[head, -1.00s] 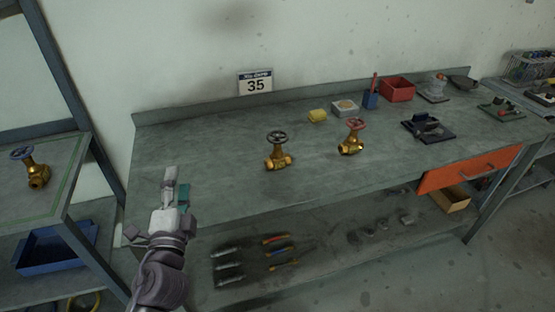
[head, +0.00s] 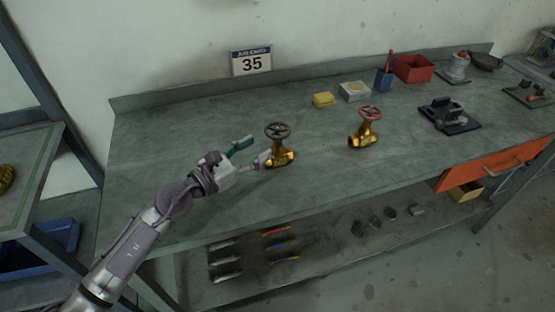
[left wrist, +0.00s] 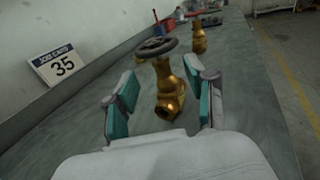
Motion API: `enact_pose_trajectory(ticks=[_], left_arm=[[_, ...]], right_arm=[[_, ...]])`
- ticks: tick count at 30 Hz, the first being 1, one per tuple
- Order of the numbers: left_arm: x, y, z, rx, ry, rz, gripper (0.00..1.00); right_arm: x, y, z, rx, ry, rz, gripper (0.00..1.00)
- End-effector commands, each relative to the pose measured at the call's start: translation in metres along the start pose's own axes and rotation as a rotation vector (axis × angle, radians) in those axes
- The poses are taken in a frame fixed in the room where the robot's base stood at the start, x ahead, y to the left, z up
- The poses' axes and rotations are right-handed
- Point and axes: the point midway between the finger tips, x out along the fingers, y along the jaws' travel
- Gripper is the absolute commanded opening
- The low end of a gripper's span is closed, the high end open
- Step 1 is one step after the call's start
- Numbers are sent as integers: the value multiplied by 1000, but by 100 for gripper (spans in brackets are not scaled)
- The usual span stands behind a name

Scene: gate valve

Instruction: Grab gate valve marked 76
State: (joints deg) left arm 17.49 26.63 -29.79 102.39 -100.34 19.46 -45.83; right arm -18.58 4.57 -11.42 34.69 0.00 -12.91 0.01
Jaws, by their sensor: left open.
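A brass gate valve with a dark handwheel (head: 280,150) stands upright on the workbench in the head view. In the left wrist view the same valve (left wrist: 168,92) stands between the two teal-padded fingers. My left gripper (head: 252,153) is open just left of this valve in the head view; it also shows in the left wrist view (left wrist: 162,108). I cannot tell whether a finger touches the valve. A second brass valve with a red handwheel (head: 365,128) stands further right. I can read no number 76 on either valve. My right gripper is not in view.
Behind the valves are a yellow block (head: 322,100), a white box (head: 355,91), a blue cup (head: 383,79) and a red bin (head: 414,69). A dark tray (head: 450,115) lies right. The bench's front left is clear.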

Motion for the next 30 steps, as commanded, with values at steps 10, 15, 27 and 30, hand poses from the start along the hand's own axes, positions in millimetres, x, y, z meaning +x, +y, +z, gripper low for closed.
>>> enact_pose_trajectory(ticks=[10, 15, 27, 30], left_arm=[[23, 0, -8, -3, -4, 0, 55], [52, 0, -7, -4, -4, 0, 55], [76, 0, -9, -2, -2, 1, 55], [75, 0, -9, -2, -2, 1, 49]], right_arm=[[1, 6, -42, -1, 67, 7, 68], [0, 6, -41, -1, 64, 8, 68], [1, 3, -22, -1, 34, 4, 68], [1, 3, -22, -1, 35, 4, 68]])
